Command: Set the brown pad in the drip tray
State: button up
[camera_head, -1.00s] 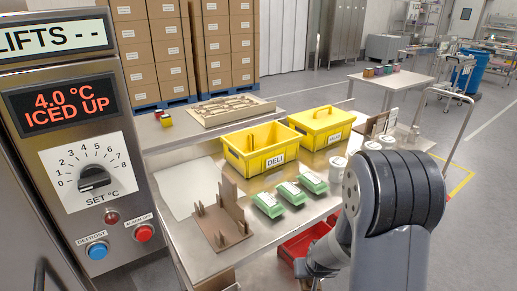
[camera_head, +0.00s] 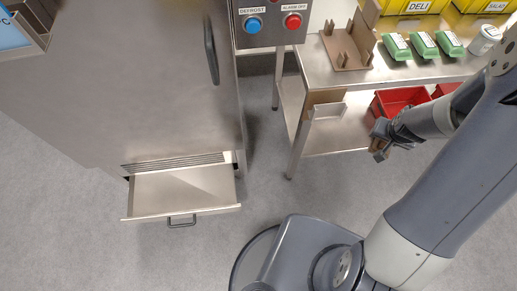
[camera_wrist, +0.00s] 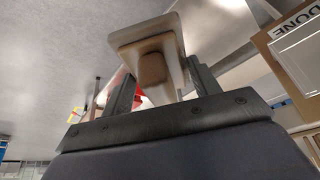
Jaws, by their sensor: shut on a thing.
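The drip tray (camera_head: 160,200) is a shallow metal drawer pulled out at the foot of the steel cabinet, looking empty, with a dark handle at its front. My gripper (camera_head: 380,140) is beside the bench's lower shelf, to the right of the tray and well apart from it. In the wrist view my gripper (camera_wrist: 160,85) has its fingers on either side of a pale brown piece with a darker brown rounded patch, which I take as the brown pad (camera_wrist: 152,70). The fingers hide part of the pad, and it is hard to make out in the head view.
The steel cabinet (camera_head: 120,80) stands on the left. The bench (camera_head: 300,75) on the right carries a brown stand (camera_head: 347,48), green packs (camera_head: 397,46) and yellow crates (camera_head: 410,5). A red bin (camera_head: 400,100) sits on its lower shelf. The floor (camera_head: 210,240) before the tray is clear.

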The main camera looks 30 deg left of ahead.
aim_at(183, 192)
jog(key=k+j+u, duration=0.15)
jog(key=k+j, duration=0.15)
jog(key=k+j+u, duration=0.15)
jog(key=j, duration=0.3)
jog(key=k+j+u, duration=0.15)
jog(key=k+j, duration=0.2)
jog(key=j+u, duration=0.15)
jog(key=u, duration=1.25)
jog(key=i, duration=0.4)
